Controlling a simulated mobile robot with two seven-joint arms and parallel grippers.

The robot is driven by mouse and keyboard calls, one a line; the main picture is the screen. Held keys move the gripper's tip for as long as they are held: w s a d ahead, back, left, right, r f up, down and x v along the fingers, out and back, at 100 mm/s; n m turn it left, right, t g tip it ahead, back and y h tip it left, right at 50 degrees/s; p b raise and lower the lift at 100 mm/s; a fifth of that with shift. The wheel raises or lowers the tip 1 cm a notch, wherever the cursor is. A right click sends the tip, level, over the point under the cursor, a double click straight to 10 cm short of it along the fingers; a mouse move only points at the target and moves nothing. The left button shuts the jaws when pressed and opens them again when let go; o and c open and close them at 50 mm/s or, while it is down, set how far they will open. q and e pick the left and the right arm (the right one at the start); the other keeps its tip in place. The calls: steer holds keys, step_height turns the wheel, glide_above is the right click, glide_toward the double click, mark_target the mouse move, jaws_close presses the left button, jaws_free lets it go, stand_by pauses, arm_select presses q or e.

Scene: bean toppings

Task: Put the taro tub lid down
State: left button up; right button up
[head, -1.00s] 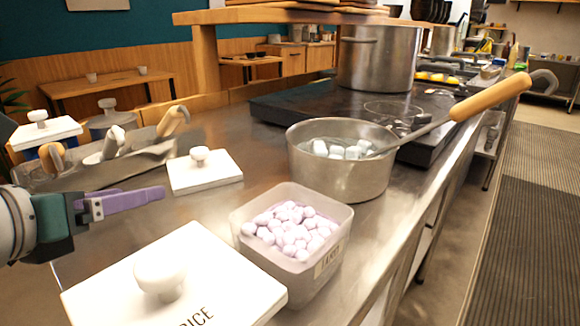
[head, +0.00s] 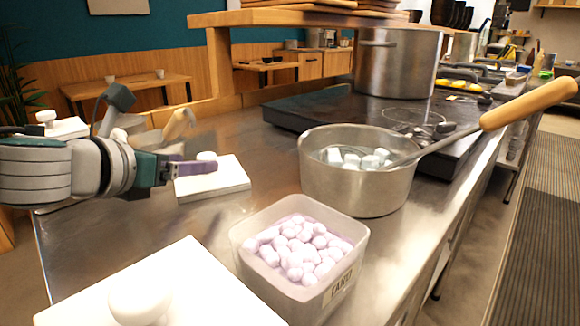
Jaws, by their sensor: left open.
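The taro tub (head: 335,290) is open and full of pale purple taro balls (head: 298,250). A white square lid (head: 225,184) with a round knob lies flat on the steel counter behind and left of the tub; it appears to be the taro tub lid, though no writing on it shows. My left gripper (head: 200,168) is open, with its purple fingers at the lid's knob, which they partly hide. I cannot tell whether they touch it. My right gripper is not in view.
A larger white lid (head: 200,285) with a knob fills the near left. A saucepan (head: 355,190) with white cubes and a wooden-handled ladle (head: 530,103) stands right of the lid. A big steel pot (head: 398,65) stands on the black hob behind. Bare counter (head: 120,235) lies at left.

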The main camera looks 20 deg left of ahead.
mark_target(203, 157)
arm_select(q)
steer(key=w, duration=0.3)
steer(key=shift+w+f, duration=0.2)
steer(key=shift+w, duration=0.15)
jaws_close()
stand_by(0.4)
